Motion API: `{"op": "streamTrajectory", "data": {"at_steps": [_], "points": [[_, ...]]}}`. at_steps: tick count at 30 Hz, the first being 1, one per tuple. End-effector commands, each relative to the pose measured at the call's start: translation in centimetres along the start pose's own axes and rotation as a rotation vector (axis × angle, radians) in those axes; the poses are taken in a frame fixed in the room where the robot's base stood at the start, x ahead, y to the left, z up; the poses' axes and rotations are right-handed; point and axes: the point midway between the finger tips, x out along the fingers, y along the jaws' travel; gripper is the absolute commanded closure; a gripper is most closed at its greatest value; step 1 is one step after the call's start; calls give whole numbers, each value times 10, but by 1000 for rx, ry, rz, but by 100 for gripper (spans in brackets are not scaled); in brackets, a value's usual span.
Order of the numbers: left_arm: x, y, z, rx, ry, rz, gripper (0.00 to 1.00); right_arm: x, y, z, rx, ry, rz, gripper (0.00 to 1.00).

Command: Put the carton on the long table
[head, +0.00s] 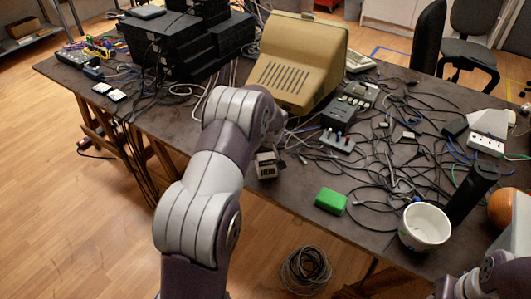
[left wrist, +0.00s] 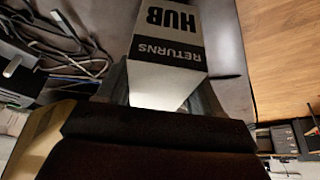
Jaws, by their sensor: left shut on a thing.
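The carton (head: 266,166) is a small white box with dark bands, held at the front edge of the long dark table (head: 283,193). In the left wrist view the carton (left wrist: 168,45) reads "RETURNS" and "HUB", and it sits between the fingers of my left gripper (left wrist: 160,98). My left gripper (head: 270,152) is shut on it; in the head view my own arm partly hides the fingers. I cannot tell whether the carton touches the tabletop. Part of my right arm shows at the lower right of the head view, its gripper out of frame.
A beige monitor (head: 300,65) stands behind the carton. A green block (head: 331,201), a white bowl (head: 425,227) and a black cylinder (head: 473,192) are to the right, with tangled cables (head: 390,150). Black boxes (head: 185,45) stand at left. A cable coil (head: 306,270) lies on the floor.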

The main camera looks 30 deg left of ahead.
Motion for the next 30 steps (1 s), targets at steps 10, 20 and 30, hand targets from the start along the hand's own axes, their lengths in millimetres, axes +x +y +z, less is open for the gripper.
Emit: {"op": "streamTrajectory", "data": {"at_steps": [10,20,30], "points": [[10,0,4,1,1,0,72,4,0,0,0,0,0,57],[10,0,4,1,0,0,8,3,0,0,0,0,0,57],[-40,1,2,0,5,3,8,1,0,0,0,0,0,57]]}}
